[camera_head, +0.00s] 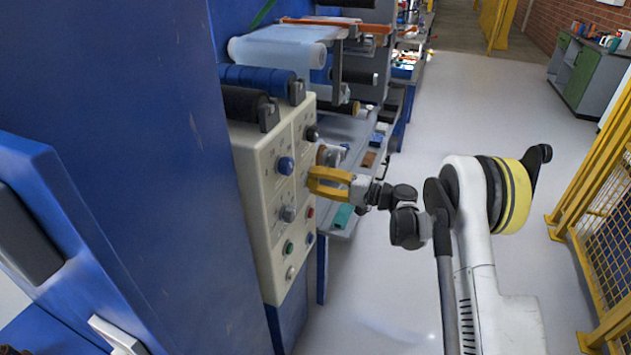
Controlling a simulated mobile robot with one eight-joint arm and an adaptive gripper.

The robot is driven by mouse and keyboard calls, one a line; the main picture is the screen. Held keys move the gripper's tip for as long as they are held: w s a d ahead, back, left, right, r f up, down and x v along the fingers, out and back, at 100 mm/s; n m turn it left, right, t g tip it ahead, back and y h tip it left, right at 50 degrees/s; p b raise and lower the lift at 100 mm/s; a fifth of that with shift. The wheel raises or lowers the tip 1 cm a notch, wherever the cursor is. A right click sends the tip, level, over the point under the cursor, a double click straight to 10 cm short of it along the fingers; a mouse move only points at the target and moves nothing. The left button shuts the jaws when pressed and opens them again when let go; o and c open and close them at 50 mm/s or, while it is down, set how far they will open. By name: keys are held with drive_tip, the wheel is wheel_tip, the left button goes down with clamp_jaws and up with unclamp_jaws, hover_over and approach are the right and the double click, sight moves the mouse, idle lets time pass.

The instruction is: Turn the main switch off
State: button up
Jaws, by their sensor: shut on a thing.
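A cream control panel (258,222) with several knobs and buttons stands at the middle left. My gripper (313,180) has yellow fingers and reaches the panel's right column from the right. Its fingers are shut at the panel face on a switch, which I take to be the main switch. The fingers cover that switch, so its shape and setting cannot be seen.
Near the gripper are a blue knob (285,166), a black knob (312,133), a grey knob (288,213) and a green button (288,247). Film rollers (275,55) lie above the panel. A yellow fence (605,200) stands right; open floor (480,110) lies between.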

drive_tip(key=n, duration=0.5)
drive_tip(key=shift+r, duration=0.1)
drive_tip(key=shift+n, duration=0.4)
drive_tip(key=o, duration=1.2)
drive_tip(key=shift+a, duration=0.1)
drive_tip(key=shift+c, duration=0.2)
drive_tip(key=v, duration=1.2)
